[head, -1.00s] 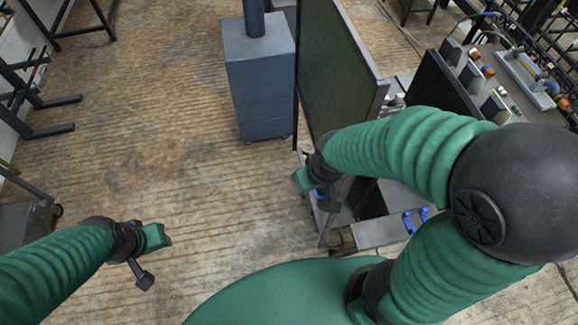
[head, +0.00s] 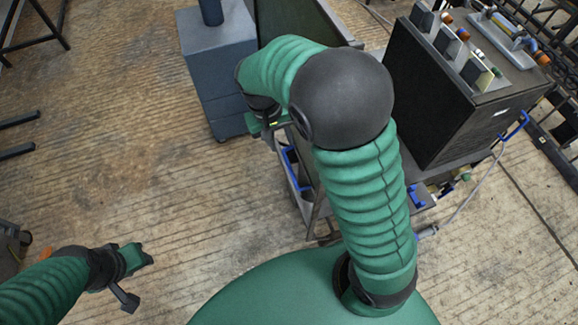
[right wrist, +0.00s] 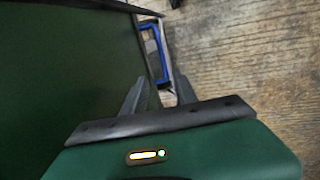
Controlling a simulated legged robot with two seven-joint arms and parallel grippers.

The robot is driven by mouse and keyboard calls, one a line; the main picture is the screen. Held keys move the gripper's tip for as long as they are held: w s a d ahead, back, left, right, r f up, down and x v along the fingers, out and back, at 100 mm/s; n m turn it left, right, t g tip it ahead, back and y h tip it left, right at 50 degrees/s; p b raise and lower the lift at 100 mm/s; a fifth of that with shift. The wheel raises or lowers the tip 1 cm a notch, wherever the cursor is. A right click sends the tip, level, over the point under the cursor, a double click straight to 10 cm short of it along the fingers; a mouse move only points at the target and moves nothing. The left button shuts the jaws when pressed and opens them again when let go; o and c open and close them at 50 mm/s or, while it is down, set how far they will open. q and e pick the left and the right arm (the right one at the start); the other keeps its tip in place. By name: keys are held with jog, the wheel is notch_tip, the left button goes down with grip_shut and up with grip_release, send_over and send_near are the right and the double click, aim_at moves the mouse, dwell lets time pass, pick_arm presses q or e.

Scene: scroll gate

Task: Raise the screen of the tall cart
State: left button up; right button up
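The tall cart's screen, a dark green panel (head: 290,22), shows at the top centre of the head view, partly behind my right arm. It also fills the left of the right wrist view (right wrist: 65,65). A blue handle-like frame (head: 291,168) is low on the cart; a blue frame also shows beyond my fingers in the right wrist view (right wrist: 153,45). My right gripper (right wrist: 160,92) is open, its fingers apart with nothing clearly held. In the head view, it is beside the panel's lower end, mostly hidden by my arm. My left gripper (head: 138,278) is low left, over bare floor.
A blue-grey cabinet (head: 215,75) with a post stands left of the screen. A black box (head: 435,95) with knobs and fittings on top stands at right, with a cable (head: 475,190) beside it. Wooden floor at left is mostly clear.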

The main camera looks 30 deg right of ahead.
aim_at(290, 169)
jog(key=f, duration=0.4)
jog(key=d+f, duration=0.1)
jog(key=f, duration=0.4)
jog(key=s+f, duration=0.1)
jog(key=f, duration=0.4)
jog(key=shift+d+f+b, duration=0.2)
jog(key=shift+d+b, duration=0.15)
jog(key=shift+d, duration=0.05)
jog(key=shift+d+f, duration=0.3)
jog(key=shift+d, duration=0.1)
jog(key=shift+a+r, duration=0.1)
jog(key=shift+a, duration=0.15)
grip_shut()
